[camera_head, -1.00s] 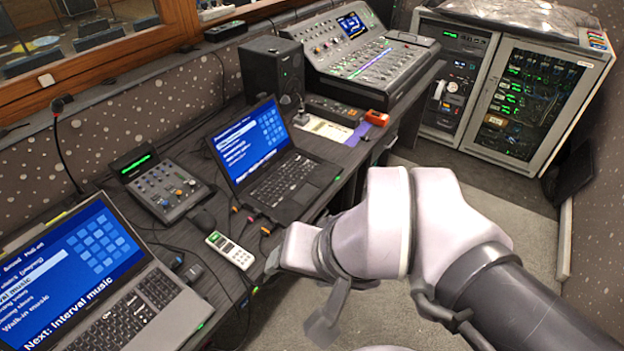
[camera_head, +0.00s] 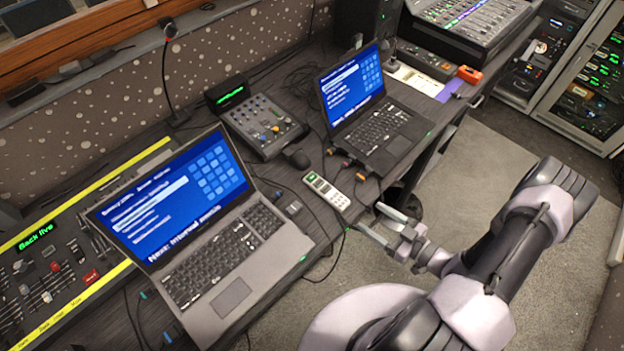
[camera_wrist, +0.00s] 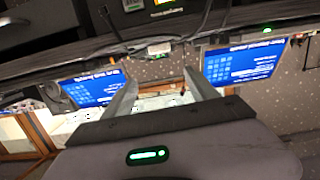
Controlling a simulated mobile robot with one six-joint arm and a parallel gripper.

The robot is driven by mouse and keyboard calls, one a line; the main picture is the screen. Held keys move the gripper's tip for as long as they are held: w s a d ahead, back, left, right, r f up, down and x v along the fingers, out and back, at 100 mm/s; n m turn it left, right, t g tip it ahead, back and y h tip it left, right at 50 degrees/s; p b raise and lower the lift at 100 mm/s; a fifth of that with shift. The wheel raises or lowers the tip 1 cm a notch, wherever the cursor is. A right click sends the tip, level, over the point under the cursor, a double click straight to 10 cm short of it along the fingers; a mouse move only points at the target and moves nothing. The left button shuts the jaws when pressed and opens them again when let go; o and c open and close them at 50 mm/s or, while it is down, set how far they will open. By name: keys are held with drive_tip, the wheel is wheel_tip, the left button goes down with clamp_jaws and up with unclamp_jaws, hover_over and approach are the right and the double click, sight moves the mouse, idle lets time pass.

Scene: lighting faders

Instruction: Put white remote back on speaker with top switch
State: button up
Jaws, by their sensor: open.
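The white remote (camera_head: 326,190) lies flat on the dark desk between the two laptops, near the front edge, with a small green display at its far end. My gripper (camera_head: 370,219) is open and empty. It is just off the desk's front edge, to the right of the remote and apart from it. Its fingers also show in the wrist view (camera_wrist: 160,95), with nothing between them. A black speaker (camera_head: 374,16) stands behind the right laptop. Its top is cut off by the picture's upper edge, so no switch shows.
The near laptop (camera_head: 237,250) and far laptop (camera_head: 378,130) stand open on either side of the remote. A small mixer (camera_head: 262,127), a mouse (camera_head: 298,159) and loose cables lie around. Floor is clear beyond the desk.

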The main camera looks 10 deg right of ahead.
sight(332, 194)
drive_tip(key=shift+m, duration=0.3)
drive_tip(key=b+x, duration=0.1)
drive_tip(key=x, duration=0.3)
drive_tip(key=b+x, duration=0.1)
drive_tip(key=x, duration=0.6)
drive_tip(key=shift+w+a+f+b, duration=0.1)
drive_tip(key=shift+w+f+b, duration=0.2)
drive_tip(key=shift+f+b, duration=0.15)
drive_tip(key=b+x, duration=0.1)
drive_tip(key=x, duration=0.1)
drive_tip(key=f+b+x, duration=0.1)
drive_tip(key=x, duration=0.2)
drive_tip(key=shift+a, duration=0.25)
drive_tip(key=shift+w+a+r, duration=0.1)
clamp_jaws()
